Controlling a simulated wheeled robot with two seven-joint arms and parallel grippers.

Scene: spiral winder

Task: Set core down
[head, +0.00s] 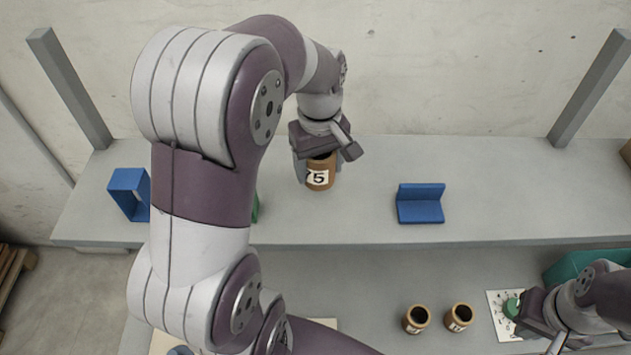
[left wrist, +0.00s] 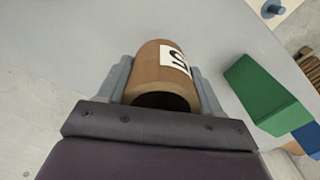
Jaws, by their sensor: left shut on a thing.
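In the left wrist view the core (left wrist: 152,75) sits between the two grey fingers of my left gripper (left wrist: 165,85). Whether the core touches the shelf I cannot tell. My right gripper (head: 540,330) is at the lower right, near a green round thing on a white dial sheet; its fingertips are not clear.
A green block (left wrist: 265,95) is partly hidden behind my left arm in the head view. Two brown cores (head: 416,318) stand on the lower surface.

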